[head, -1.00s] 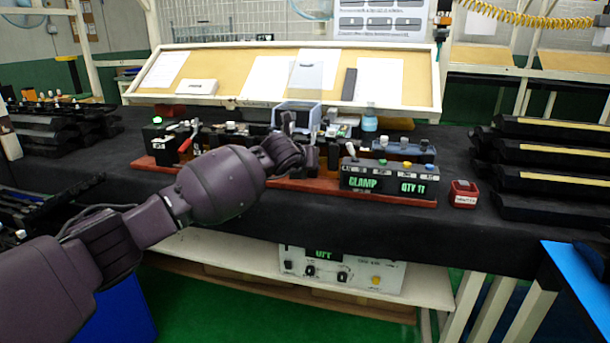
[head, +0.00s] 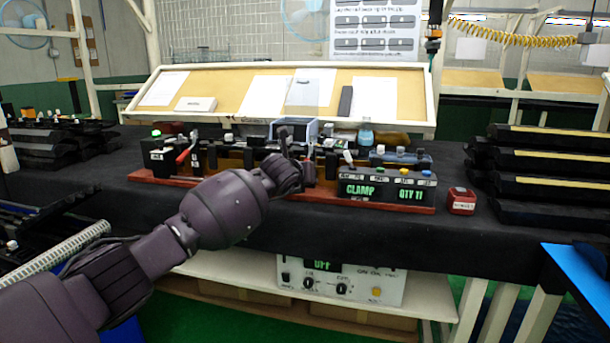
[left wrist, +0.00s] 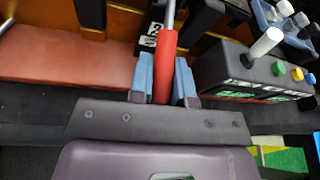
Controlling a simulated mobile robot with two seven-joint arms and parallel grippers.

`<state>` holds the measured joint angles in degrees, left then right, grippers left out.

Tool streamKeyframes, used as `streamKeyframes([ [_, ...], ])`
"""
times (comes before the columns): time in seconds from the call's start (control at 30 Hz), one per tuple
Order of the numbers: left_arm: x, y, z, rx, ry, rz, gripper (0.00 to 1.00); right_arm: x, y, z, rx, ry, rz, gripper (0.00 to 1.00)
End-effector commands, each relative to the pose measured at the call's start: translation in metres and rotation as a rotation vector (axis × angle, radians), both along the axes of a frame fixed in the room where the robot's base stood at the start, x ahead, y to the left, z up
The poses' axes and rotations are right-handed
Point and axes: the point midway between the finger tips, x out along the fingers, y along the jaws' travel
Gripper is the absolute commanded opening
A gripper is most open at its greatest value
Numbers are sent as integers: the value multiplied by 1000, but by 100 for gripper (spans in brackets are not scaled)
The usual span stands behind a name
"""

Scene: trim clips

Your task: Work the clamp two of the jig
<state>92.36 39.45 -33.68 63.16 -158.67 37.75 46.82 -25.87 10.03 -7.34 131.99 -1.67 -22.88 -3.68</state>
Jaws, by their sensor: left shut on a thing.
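The jig (head: 155,178) is a long rust-red base on the black bench with black fixtures along it. Clamp two's red handle (left wrist: 164,68) stands between the blue finger pads of my left gripper (left wrist: 162,85) in the left wrist view, and the gripper is shut on it. A black block with a white "2" (left wrist: 148,42) is just behind the handle. In the head view my left gripper (head: 290,160) is at the middle of the jig and hides much of this clamp. Another red clamp handle (head: 184,155) slants at the jig's left end. My right gripper is out of view.
A control box (head: 385,188) reading "CLAMP" and "QTY 11" stands right of my gripper, with a white lever (left wrist: 262,46) and coloured buttons. A small red box (head: 462,201) sits further right. Black trim pieces (head: 540,165) are stacked at the right. A blue bin (head: 297,128) stands behind.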

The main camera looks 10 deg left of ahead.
Motion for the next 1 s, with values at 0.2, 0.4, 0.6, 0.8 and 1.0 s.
streamKeyframes([
  [0.2, 0, 1, 0, 1, -2, 1, 28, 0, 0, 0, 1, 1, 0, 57],
  [0.4, 0, 1, 0, 1, -1, 1, 43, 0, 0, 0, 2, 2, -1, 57],
  [0.6, -1, 1, 1, 0, -1, 0, 43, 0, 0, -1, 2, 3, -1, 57],
  [0.8, -14, 3, 10, 0, -5, 1, 43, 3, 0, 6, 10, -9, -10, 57],
  [1.0, -40, 7, 22, 0, -9, -1, 43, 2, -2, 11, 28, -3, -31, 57],
])
